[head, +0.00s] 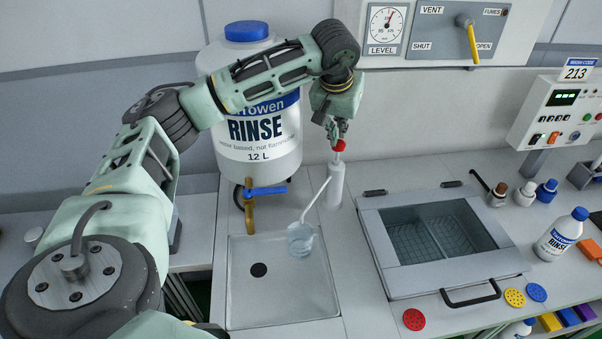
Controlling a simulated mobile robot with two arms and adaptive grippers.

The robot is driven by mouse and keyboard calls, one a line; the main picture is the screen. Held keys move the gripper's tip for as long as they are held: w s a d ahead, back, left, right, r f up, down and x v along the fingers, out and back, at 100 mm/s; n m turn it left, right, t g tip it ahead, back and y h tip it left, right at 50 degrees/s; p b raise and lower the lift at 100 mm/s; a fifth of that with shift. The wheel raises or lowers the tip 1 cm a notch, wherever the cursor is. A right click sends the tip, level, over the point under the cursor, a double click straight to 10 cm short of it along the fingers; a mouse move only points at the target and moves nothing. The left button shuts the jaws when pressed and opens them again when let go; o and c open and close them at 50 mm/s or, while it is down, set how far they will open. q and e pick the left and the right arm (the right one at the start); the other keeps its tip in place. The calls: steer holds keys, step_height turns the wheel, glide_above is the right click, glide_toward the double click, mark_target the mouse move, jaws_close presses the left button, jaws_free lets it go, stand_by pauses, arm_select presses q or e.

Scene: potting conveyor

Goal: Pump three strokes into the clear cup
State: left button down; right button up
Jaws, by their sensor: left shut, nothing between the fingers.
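A pale pump bottle (336,187) with a red top (339,146) stands upright on the counter behind the sink's right corner. My left gripper (337,131) is shut and empty, pointing down right at the red top. I cannot tell whether its fingertips touch the top. The clear cup (300,240) is at the upper right part of the sink. A thin pale rod runs from beside the bottle down to the cup; I cannot tell if it is a spout or a handle. The cup's contents are not clear. My right gripper is not in view.
A shallow sink (265,310) with a brass tap (249,210) lies in front of a large rinse tank (258,140). A lidded basin (455,270) is to the right. Small bottles and a larger rinse bottle (562,234) stand further right. Coloured discs lie near the front edge.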

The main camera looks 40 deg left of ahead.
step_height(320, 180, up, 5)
steer(key=p, duration=0.4)
steer(key=shift+p, duration=0.35)
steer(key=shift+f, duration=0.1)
